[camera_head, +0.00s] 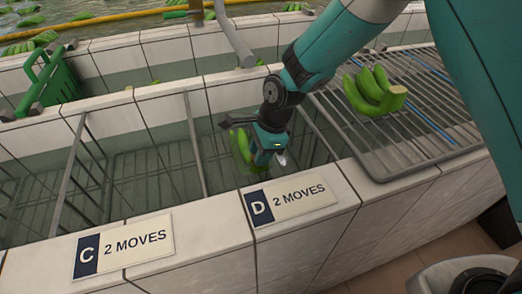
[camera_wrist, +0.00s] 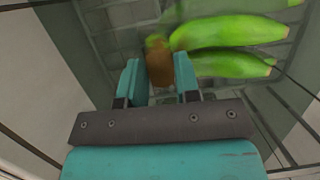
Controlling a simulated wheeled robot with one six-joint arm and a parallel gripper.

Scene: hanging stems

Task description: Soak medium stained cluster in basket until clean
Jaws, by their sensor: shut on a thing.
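A green banana cluster (camera_head: 239,145) is at my gripper, low in the wire-divided tank section behind the label D, "2 MOVES". In the wrist view, the jaws of my gripper (camera_wrist: 159,78) are shut on the cluster's brown stem end. The green fingers of the cluster (camera_wrist: 230,65) spread up and to the right. No clear stain shows on these fingers; the brown stem end looks dark. In the head view, my gripper and the tank wall hide part of the cluster. The cluster appears at or in the water, but its exact depth cannot be told.
Another green cluster (camera_head: 372,92) lies on a wire rack (camera_head: 440,125) at right. A label C (camera_head: 122,246), "2 MOVES", marks the neighbouring section at left. Wire dividers (camera_head: 195,145) and tiled rims edge the basin. A green crate (camera_head: 50,80) stands at far left.

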